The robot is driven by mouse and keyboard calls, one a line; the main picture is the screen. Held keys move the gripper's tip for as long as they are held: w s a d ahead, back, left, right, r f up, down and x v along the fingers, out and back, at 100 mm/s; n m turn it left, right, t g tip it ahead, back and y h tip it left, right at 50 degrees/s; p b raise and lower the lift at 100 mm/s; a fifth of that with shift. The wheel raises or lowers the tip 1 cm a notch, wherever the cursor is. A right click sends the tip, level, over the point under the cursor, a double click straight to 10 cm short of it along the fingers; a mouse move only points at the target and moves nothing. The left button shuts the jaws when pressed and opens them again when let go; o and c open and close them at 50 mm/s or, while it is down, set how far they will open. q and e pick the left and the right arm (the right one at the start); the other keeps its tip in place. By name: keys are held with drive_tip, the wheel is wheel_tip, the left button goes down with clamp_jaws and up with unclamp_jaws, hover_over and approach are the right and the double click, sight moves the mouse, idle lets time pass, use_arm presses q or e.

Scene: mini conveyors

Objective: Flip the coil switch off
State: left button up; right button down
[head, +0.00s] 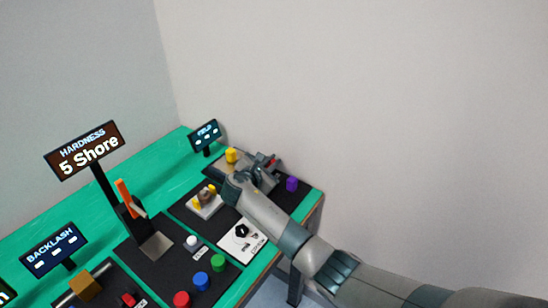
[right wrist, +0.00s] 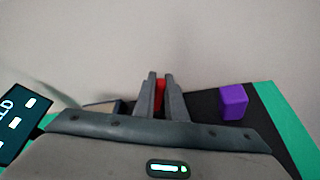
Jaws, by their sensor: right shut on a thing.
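My right gripper (head: 268,172) is at the far end of the green table, over a black panel. Its fingers (right wrist: 159,96) are shut on a red part (right wrist: 159,92), seen between them in the right wrist view. The red part (head: 272,162) also shows as a small patch in the head view. It looks like a switch lever, probably the coil switch. Its base and any label are hidden by my gripper, so I cannot tell its on or off position. My left gripper is not in view.
A purple block (head: 291,184) and a yellow block (head: 231,155) flank my gripper. The FIELD display (head: 205,136) stands behind. Nearer are a white plate with a black knob (head: 241,231) and several coloured buttons. The wall rises behind the table's far end.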

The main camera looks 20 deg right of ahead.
drive_tip(key=shift+w+a+r+p, duration=0.1)
drive_tip(key=shift+r+p, duration=0.15)
drive_tip(key=shift+p, duration=0.1)
drive_tip(key=shift+w+a+r+n+g+p, duration=0.1)
drive_tip(key=shift+w+a+n+g+p, duration=0.3)
drive_tip(key=shift+n+p, duration=0.5)
drive_tip(key=shift+w+a+n+g+h+p, duration=0.1)
drive_tip(key=shift+w+n+g+h+p, duration=0.1)
drive_tip(key=shift+n+g+h+p, duration=0.15)
drive_tip(key=shift+w+a+n+g+h, duration=0.25)
drive_tip(key=shift+n+g, duration=0.1)
drive_tip(key=shift+n, duration=0.2)
drive_tip(key=c, duration=1.8)
unclamp_jaws()
